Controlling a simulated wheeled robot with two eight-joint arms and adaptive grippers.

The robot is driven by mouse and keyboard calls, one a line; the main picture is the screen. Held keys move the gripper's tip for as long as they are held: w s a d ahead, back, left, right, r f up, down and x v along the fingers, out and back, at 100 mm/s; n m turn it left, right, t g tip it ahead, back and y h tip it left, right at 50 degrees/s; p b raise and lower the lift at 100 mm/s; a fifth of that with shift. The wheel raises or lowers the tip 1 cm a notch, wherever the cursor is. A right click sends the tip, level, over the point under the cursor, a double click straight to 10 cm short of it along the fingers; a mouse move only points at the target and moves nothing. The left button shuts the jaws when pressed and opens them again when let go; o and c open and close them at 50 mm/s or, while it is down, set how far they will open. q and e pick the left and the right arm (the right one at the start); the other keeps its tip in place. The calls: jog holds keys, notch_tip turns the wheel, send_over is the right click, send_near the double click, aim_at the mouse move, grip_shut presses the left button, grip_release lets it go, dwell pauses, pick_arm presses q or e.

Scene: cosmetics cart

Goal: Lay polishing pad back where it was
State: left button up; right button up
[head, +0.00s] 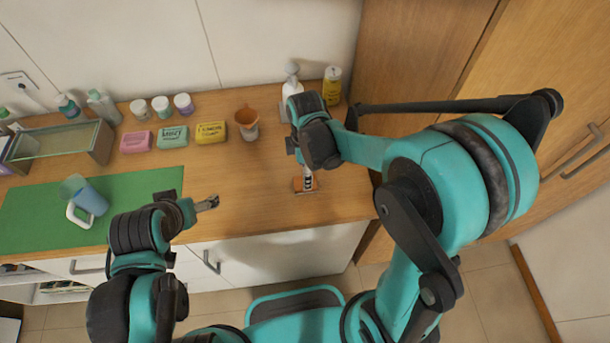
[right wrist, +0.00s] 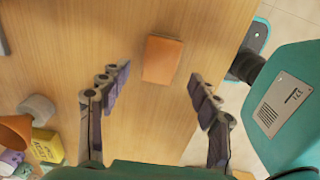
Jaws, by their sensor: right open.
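The polishing pad is a small orange-brown block (right wrist: 163,59) lying flat on the wooden counter. In the head view the pad (head: 304,187) is near the front edge, right of the middle, partly hidden by my right gripper (head: 308,178). In the right wrist view my right gripper (right wrist: 161,74) is open, with its fingers on either side of the pad and clear gaps to both. It does not touch the pad there. My left gripper (head: 209,203) hovers at the counter's front edge, far left of the pad, with nothing visible in it; its finger gap is too small to judge.
Mid-counter is clear.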

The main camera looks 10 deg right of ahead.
notch_tip(320, 180, up, 7)
jog(key=p, duration=0.2)
jog(key=s+d+r+m+t, duration=0.6)
jog(key=s+m, duration=0.3)
jog(key=m, duration=0.8)
jog(key=shift+s+d+r+t, duration=0.15)
jog(key=shift+s+d+t, duration=0.2)
jog(key=shift+d+t, duration=0.25)
